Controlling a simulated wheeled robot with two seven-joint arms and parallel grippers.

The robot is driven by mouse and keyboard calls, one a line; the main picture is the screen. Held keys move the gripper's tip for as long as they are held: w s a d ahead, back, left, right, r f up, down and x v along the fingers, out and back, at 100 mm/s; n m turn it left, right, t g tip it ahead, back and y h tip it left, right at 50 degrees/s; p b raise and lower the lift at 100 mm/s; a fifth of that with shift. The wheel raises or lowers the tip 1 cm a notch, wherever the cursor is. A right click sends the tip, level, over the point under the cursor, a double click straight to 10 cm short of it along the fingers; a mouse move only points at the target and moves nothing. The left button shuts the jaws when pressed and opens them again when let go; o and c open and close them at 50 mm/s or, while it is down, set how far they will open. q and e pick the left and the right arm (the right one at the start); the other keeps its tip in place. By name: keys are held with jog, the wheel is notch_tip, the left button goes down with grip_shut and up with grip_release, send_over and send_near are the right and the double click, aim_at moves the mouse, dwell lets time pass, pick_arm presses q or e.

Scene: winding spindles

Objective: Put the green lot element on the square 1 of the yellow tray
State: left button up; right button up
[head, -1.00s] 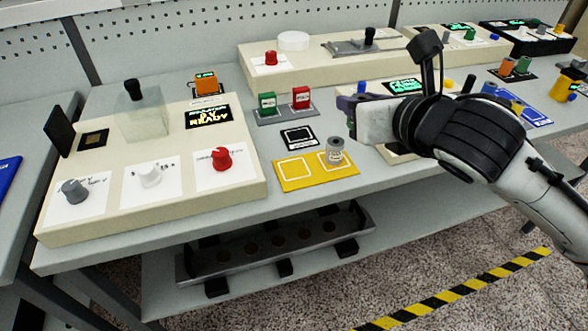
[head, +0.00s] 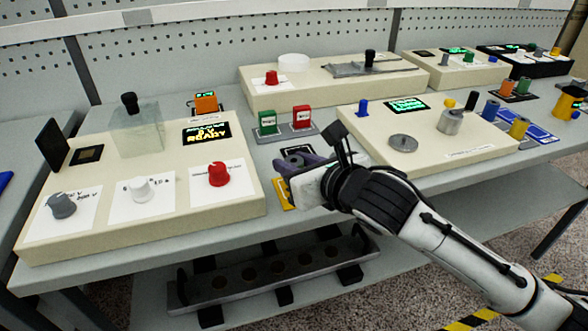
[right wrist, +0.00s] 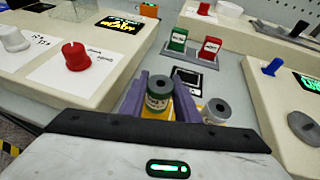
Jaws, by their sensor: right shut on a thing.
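I cannot tell whether the element touches the tray. Another spool, grey and white (right wrist: 217,110), stands just right of the right finger in the wrist view. The tray's squares are hidden now. My left gripper is not in view.
A holder with green (head: 268,122) and red (head: 302,117) blocks stands behind the gripper. A cream panel with knobs (head: 219,173) is on the left. Another cream station (head: 455,150) is on the right, with a grey disc (head: 403,143).

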jog(key=shift+f, duration=0.55)
jog(key=shift+f, duration=0.15)
jog(key=o, duration=1)
jog(key=shift+o, duration=0.2)
jog(key=shift+r, duration=0.2)
jog(key=p+v, duration=0.1)
jog(key=v, duration=1.1)
jog(key=shift+f, duration=0.1)
